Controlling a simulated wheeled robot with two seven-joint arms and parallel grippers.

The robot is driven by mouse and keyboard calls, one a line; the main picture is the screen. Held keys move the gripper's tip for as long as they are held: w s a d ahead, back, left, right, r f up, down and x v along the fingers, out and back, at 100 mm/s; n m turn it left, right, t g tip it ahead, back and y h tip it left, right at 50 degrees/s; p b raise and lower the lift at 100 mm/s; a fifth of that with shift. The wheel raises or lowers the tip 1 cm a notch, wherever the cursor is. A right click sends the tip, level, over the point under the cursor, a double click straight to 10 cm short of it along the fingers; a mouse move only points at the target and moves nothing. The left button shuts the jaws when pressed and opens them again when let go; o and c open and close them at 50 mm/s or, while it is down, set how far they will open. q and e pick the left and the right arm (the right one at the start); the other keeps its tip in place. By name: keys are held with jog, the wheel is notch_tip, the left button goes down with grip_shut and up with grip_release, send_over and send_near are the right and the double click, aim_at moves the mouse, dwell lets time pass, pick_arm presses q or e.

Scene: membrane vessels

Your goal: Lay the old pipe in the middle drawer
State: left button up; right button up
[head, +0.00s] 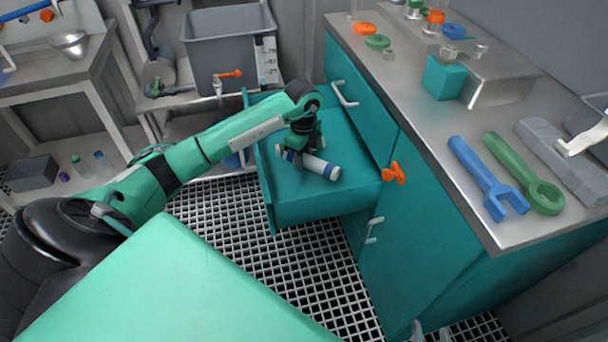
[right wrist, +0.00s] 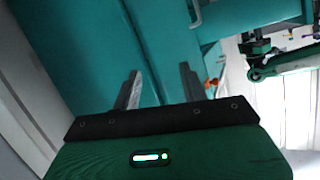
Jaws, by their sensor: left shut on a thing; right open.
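I cannot tell whether the pipe touches the drawer floor. The drawer is pulled out from the teal cabinet (head: 420,215) and looks otherwise empty. My right gripper (right wrist: 158,88) shows in the right wrist view, open and empty, facing teal cabinet panels.
An orange valve handle (head: 394,173) sticks out on the cabinet front beside the drawer. A blue wrench (head: 482,176) and a green wrench (head: 524,174) lie on the countertop. A grey bin (head: 230,45) stands behind the drawer. Grated floor lies in front.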

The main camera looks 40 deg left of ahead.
aim_at(303, 181)
pick_arm(q)
notch_tip(303, 181, down, 3)
jog(key=shift+f, duration=0.1)
notch_tip(303, 181, down, 3)
jog(key=shift+f+b, duration=0.2)
jog(key=shift+b, duration=0.4)
jog(key=shift+f, duration=0.2)
pick_arm(e)
jog(key=w+r+t, duration=0.2)
jog(key=r, duration=0.1)
jog(key=w+r+t, duration=0.1)
jog(key=r, duration=0.1)
jog(key=shift+d+t, duration=0.3)
jog(key=shift+d, duration=0.05)
pick_arm(q)
jog(key=o, duration=1)
jog(key=shift+f, duration=0.15)
pick_arm(e)
jog(key=shift+r, duration=0.15)
